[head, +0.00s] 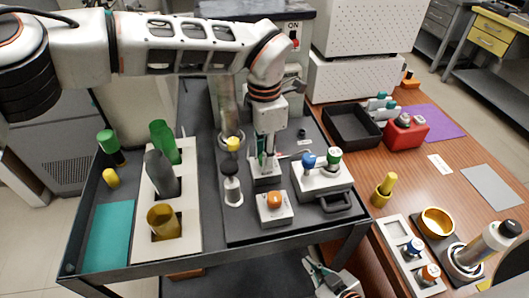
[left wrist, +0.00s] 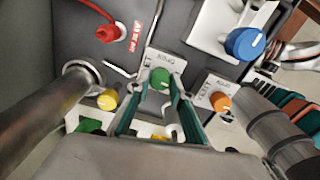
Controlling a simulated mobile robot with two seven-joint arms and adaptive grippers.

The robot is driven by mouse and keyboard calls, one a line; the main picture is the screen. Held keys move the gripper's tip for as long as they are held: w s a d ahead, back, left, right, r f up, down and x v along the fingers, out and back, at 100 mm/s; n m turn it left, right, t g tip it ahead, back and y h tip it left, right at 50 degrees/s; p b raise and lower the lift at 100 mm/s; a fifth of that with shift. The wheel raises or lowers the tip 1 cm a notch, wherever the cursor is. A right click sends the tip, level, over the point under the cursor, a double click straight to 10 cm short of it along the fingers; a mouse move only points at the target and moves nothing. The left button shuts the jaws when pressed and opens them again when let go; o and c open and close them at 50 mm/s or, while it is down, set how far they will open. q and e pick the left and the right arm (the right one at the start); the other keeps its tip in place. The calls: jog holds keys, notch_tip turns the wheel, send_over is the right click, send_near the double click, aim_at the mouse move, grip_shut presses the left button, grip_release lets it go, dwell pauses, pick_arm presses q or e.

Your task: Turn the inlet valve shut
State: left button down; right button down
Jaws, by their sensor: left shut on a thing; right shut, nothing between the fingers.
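A green knob (left wrist: 160,77), which I take to be the inlet valve, sits on a white plate (left wrist: 168,58) with a small label I cannot read surely. My left gripper (left wrist: 160,84) points down with its teal fingers on both sides of the knob, shut on it. In the head view the left gripper (head: 264,162) stands over a small white block (head: 265,181) in the middle of the dark tray and hides most of the knob. My right gripper (head: 328,281) is low at the bottom edge of the head view, away from the valve, shut and empty.
A black handle (head: 335,203) lies in front. A red box (head: 405,132) is farther right.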

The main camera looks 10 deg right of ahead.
dwell(0.3)
pick_arm(q)
jog(key=c, duration=1.8)
grip_release()
jog(key=shift+o, duration=0.2)
